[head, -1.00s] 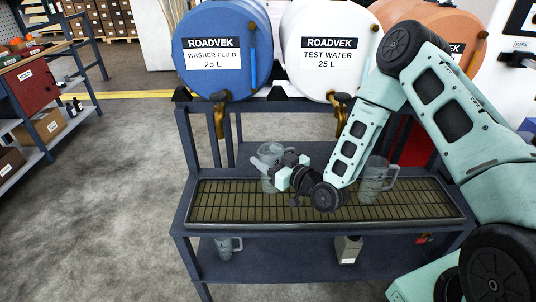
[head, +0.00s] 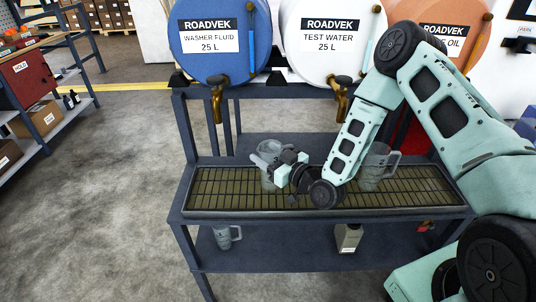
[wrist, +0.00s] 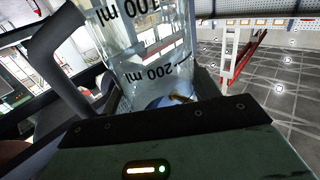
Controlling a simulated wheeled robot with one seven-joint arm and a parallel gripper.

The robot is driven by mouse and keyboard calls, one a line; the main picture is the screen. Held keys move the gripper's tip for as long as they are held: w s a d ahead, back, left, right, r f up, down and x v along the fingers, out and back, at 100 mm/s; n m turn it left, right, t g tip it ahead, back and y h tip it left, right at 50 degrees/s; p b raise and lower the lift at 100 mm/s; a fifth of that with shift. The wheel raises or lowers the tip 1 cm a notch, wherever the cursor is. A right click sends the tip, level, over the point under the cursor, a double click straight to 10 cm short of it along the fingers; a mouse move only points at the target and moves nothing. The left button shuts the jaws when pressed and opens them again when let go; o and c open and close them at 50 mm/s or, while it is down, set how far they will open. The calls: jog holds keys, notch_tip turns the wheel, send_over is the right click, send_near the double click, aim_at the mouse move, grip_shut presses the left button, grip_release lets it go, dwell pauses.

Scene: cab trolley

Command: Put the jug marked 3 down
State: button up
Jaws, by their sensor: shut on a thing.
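The clear jug marked 3 (head: 269,174) is over the left-middle part of the trolley's grated tray (head: 222,200), roughly upright. My gripper (head: 284,171) is shut on it from the right side. In the wrist view the jug (wrist: 150,55) fills the upper middle, with its ml marks showing and a dark grey handle (wrist: 57,55) at left. The wrist picture is tilted. My gripper hides part of the jug, and I cannot tell whether its base touches the grating.
Another clear jug (head: 373,168) stands on the grating to the right, partly behind my arm. A blue drum (head: 216,62) and a white drum (head: 325,65) with brass taps sit above. A smaller jug (head: 226,236) is on the lower shelf. The grating's left end is clear.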

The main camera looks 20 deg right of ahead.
jog(key=shift+f+b, duration=0.35)
jog(key=shift+f, duration=0.15)
jog(key=o, duration=1.1)
jog(key=shift+o, duration=0.2)
jog(key=v, duration=1.7)
jog(key=shift+s, duration=0.2)
